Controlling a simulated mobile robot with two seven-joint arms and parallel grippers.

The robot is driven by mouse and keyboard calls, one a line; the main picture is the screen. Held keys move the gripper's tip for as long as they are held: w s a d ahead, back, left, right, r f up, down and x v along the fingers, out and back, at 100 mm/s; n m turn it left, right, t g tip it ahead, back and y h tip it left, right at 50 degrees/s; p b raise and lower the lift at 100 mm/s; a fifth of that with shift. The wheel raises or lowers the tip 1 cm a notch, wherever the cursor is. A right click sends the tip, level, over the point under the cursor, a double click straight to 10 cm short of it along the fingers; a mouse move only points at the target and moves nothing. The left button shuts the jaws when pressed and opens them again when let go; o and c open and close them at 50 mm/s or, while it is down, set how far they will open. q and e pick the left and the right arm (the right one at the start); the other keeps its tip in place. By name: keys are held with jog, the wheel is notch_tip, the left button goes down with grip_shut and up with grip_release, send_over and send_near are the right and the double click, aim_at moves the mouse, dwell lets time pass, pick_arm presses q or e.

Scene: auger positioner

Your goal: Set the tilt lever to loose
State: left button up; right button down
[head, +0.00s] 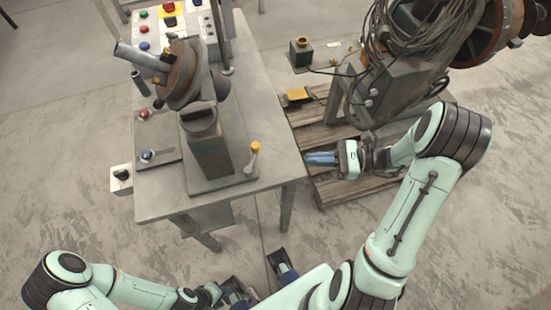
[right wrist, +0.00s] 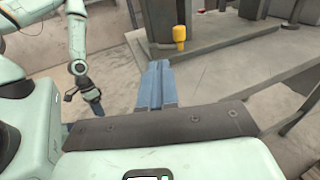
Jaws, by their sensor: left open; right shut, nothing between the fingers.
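A short lever with a yellow knob (head: 254,148) stands at the right front corner of the positioner's base plate; it may be the tilt lever, but I read no label. In the right wrist view its yellow knob (right wrist: 179,34) shows just beyond the fingertips. The positioner (head: 210,145) stands on the grey table, with a tilted rusty disc on top. My right gripper (head: 320,158) is shut and empty, to the right of the table edge and apart from the lever. Its blue fingers (right wrist: 158,85) are together. My left gripper (head: 240,290) is open, low in front of the table.
The grey table (head: 165,205) also carries a red-knobbed lever (head: 145,114), a blue-knobbed lever (head: 148,155) and a button panel (head: 172,30). A wooden pallet (head: 350,190) with a cable-draped machine (head: 400,85) stands to the right. Floor in front is clear.

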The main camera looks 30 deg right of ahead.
jog(key=d+m+t+h, duration=0.1)
jog(key=d+m+t, duration=0.1)
send_near(252, 159)
jog(key=w, duration=0.1)
jog(key=w+a+r, duration=0.1)
jog(key=w, duration=0.1)
jog(key=w+a+r, duration=0.1)
jog(key=w, duration=0.1)
jog(key=shift+a+r, duration=0.2)
jog(key=shift+p, duration=0.3)
